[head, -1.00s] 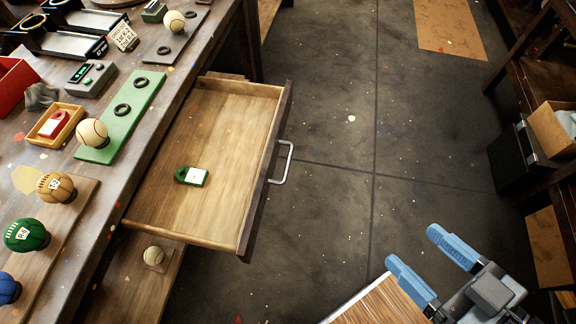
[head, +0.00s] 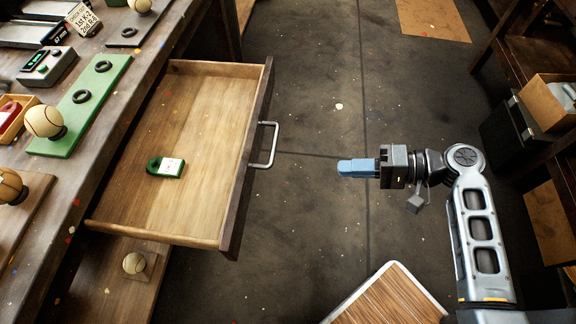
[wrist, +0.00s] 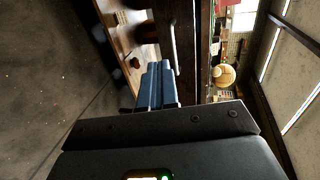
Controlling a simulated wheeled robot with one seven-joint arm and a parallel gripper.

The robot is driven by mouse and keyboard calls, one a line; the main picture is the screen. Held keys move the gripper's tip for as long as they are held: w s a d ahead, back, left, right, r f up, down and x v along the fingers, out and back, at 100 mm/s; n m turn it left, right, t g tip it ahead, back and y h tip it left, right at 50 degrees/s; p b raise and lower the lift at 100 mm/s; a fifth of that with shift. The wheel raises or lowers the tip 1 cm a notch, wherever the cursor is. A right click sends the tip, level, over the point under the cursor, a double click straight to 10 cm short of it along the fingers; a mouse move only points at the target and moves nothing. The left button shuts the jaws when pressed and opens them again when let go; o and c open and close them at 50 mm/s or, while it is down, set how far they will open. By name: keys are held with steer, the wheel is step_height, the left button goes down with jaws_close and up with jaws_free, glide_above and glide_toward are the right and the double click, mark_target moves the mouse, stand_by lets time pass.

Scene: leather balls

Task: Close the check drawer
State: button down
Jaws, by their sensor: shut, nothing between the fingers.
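The wooden drawer (head: 215,150) stands pulled out from the workbench on the left in the head view. A green tag with a white label (head: 165,167) lies inside it. The drawer's metal handle (head: 267,145) is on its dark front, facing right. My gripper (head: 342,168) is shut and empty, with its blue fingers pointing left at the handle across a gap. In the wrist view the blue fingers (wrist: 154,84) are together, and the handle (wrist: 174,45) shows just beyond them against the drawer front.
The workbench (head: 110,110) carries a green board (head: 78,110) with a ball and black rings. Another ball (head: 134,263) sits on a lower shelf. A dark case and cardboard box (head: 548,100) stand at right. The floor between is clear.

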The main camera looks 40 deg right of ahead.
mark_target(155, 156)
steer(key=r+x, duration=0.1)
steer(key=x, duration=1.2)
steer(key=shift+w+a+r+y+p, duration=0.2)
steer(key=shift+w+r+y+p, duration=0.1)
steer(key=shift+w+y, duration=0.15)
steer(key=shift+w+a, duration=0.1)
steer(key=r+b+x, duration=0.2)
steer(key=x, duration=0.8)
steer(key=w+r+b+x, duration=0.1)
steer(key=r+b+x, duration=0.1)
steer(key=x, duration=0.7)
steer(key=r+b+x, duration=0.2)
steer(key=x, duration=0.8)
steer(key=shift+w+a+f, duration=0.15)
steer(key=shift+w+a, duration=0.25)
steer(key=shift+a, duration=0.05)
steer(key=shift+w+a+b, duration=0.35)
steer(key=shift+w+a, duration=0.05)
steer(key=shift+a, duration=0.05)
steer(key=shift+w+a+r, duration=0.15)
steer(key=shift+r, duration=0.1)
steer(key=shift+a, duration=0.1)
